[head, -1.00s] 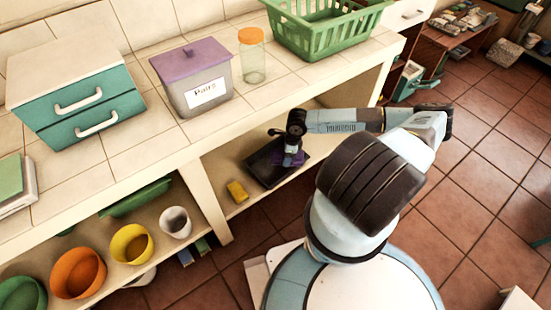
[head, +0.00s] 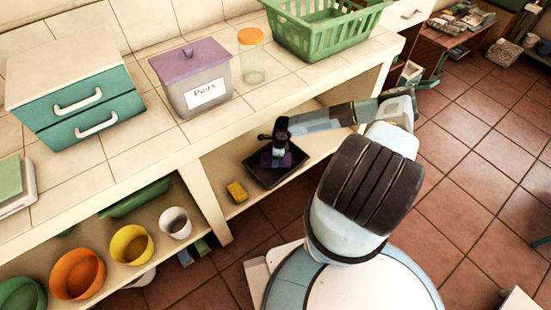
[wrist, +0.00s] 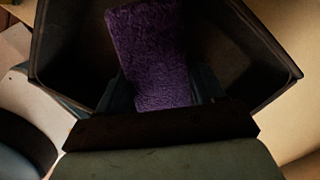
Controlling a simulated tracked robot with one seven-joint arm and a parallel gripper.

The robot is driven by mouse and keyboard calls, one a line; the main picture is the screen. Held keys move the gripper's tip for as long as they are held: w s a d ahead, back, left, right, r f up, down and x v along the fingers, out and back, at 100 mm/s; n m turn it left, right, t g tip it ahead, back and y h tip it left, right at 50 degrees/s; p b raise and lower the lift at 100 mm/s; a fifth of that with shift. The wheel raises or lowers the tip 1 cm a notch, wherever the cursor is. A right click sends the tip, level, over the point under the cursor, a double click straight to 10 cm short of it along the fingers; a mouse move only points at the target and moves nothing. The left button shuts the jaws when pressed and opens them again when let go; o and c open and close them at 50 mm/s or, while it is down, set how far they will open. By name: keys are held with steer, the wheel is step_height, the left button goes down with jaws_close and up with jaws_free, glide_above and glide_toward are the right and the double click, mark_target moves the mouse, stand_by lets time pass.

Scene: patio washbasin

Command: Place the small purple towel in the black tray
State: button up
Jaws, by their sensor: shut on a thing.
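The small purple towel (wrist: 148,55) fills the middle of the wrist view, between my gripper's fingers. My gripper (head: 277,158) is shut on it. In the head view the towel (head: 270,160) shows as a small purple patch below my gripper. The black tray (head: 291,173) stands on the lower shelf under the counter, and my gripper and the towel are over its inside. In the wrist view the tray's walls (wrist: 62,45) rise on both sides of the towel. I cannot tell whether the towel touches the tray's floor.
A yellow sponge-like block (head: 237,192) lies on the shelf left of the tray. The counter (head: 130,165) overhangs the shelf. A white cup (head: 175,224) and coloured pots, one yellow (head: 132,245), stand further left, past the shelf's upright (head: 205,205).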

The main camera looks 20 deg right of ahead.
steer(key=shift+f, duration=0.7)
steer(key=o, duration=1.2)
steer(key=shift+c, duration=0.2)
steer(key=shift+r, duration=0.1)
steer(key=r, duration=0.5)
steer(key=d+r, duration=0.1)
steer(key=r, duration=0.2)
steer(key=shift+s+r, duration=0.2)
steer(key=shift+r, duration=0.05)
